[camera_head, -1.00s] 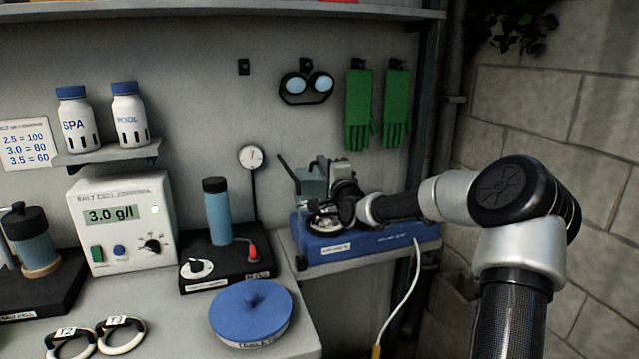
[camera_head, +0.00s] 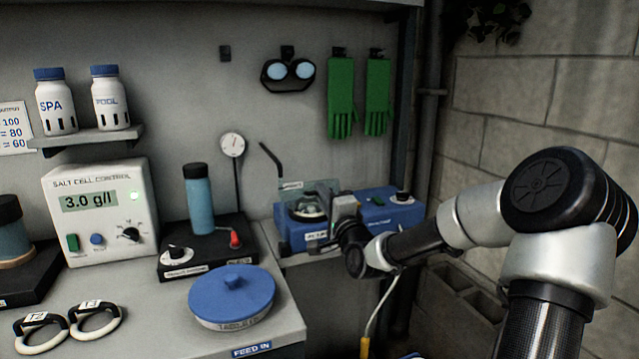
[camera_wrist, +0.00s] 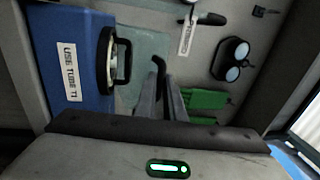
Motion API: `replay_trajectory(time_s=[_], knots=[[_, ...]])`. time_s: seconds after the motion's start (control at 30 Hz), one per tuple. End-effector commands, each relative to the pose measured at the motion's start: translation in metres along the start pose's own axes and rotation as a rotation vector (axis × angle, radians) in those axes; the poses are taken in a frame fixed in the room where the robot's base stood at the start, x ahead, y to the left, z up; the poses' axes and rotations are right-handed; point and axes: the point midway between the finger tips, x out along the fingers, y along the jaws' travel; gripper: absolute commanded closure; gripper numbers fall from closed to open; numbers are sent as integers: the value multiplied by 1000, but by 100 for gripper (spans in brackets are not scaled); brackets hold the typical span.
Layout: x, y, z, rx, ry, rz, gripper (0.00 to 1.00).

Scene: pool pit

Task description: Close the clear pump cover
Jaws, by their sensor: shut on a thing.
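The clear pump cover (camera_head: 322,187) is a see-through greenish panel. It stands raised and tilted above the round dark-rimmed opening (camera_head: 306,207) of the blue pump unit (camera_head: 378,205). In the wrist view the cover (camera_wrist: 146,45) lies beside the blue housing (camera_wrist: 70,60) and its black-handled round part. My gripper (camera_head: 335,225) is at the cover's right side, in front of the blue unit. In the wrist view my two grey fingers (camera_wrist: 162,95) are close together at the cover's edge, shut on it. The exact contact is partly hidden by the fingers.
Left on the bench are a blue-lidded tub (camera_head: 232,296), a blue bottle (camera_head: 199,200) and the salt cell control box (camera_head: 98,215). Green gloves (camera_head: 342,97) and goggles (camera_head: 288,72) hang behind. A block wall (camera_head: 540,110) bounds the right.

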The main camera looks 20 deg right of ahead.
Motion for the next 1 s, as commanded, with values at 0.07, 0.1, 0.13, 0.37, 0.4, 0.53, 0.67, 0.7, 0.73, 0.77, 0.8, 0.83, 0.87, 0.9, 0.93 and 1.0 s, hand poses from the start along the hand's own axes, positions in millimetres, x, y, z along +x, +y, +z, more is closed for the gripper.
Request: replay_trajectory(time_s=[0.07,0.1,0.13,0.37,0.4,0.53,0.67,0.7,0.73,0.77,0.8,0.83,0.87,0.9,0.93,1.0], knots=[[-6,19,0,4,-1,27,100],[-7,21,0,4,-1,26,100],[-8,22,0,4,-1,25,100],[-12,28,0,3,-1,23,100],[-12,28,0,3,-1,23,100],[-12,28,0,2,-1,22,100],[-12,28,0,2,-1,21,100],[-12,27,0,2,-1,20,100],[-12,27,0,2,-1,20,100],[-12,27,0,2,-1,20,100],[-12,27,0,2,-1,20,100],[-12,27,0,2,-1,20,88],[-11,27,0,2,-1,19,84],[-11,27,0,2,-1,19,84],[-11,27,0,2,-1,19,84],[-11,27,0,2,-1,19,84]])
